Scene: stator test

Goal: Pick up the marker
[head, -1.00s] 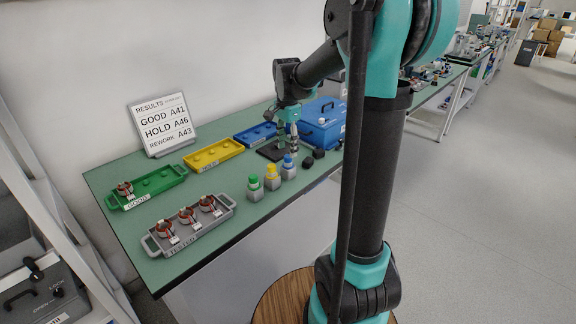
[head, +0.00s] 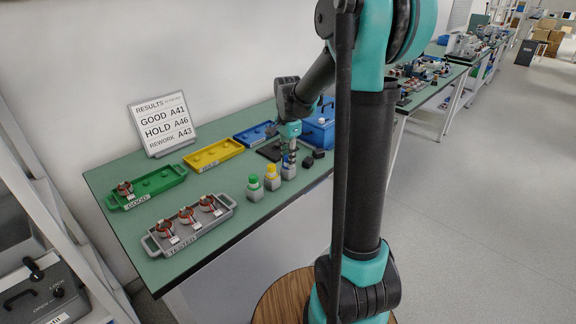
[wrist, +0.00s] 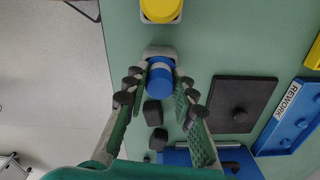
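Three grey bottle-like markers stand in a row on the green bench, with a green cap (head: 254,182), a yellow cap (head: 272,171) and a blue cap (head: 289,161). My gripper (head: 288,157) points down over the blue-capped marker and partly hides it in the head view. In the wrist view the blue-capped marker (wrist: 160,76) lies between the tips of my gripper (wrist: 160,88). The fingers are spread, one on each side; I cannot tell whether they touch it. The yellow cap (wrist: 161,9) shows at the top edge.
Small black blocks (wrist: 158,139) and a dark plate with a knob (wrist: 243,92) are close to my gripper. A blue case (head: 320,133), a blue tray, a yellow tray (head: 213,155), a green tray (head: 146,187) and a grey tester tray (head: 190,240) stand on the bench.

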